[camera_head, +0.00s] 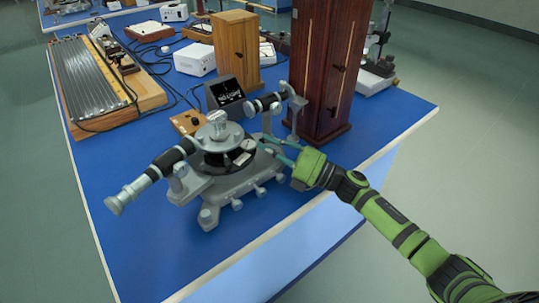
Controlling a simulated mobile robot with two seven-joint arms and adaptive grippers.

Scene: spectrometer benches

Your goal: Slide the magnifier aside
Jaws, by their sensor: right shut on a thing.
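A grey metal spectrometer (217,178) with dark telescope tubes stands at the front of the blue bench. What seems to be the magnifier (248,145) is a small pale piece at the right side of its round black scale. My right gripper (266,143) comes in from the right, with its thin fingers reaching low to this side of the spectrometer. It is shut on a small part there, apparently the magnifier; the fingertips are small and the contact is hard to make out. My left gripper is not in view.
A tall dark wooden cabinet (325,70) stands close behind my right gripper. A black display box (226,97) and a lighter wooden cabinet (236,48) stand behind the spectrometer. The bench (374,128) has bare room at its right corner.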

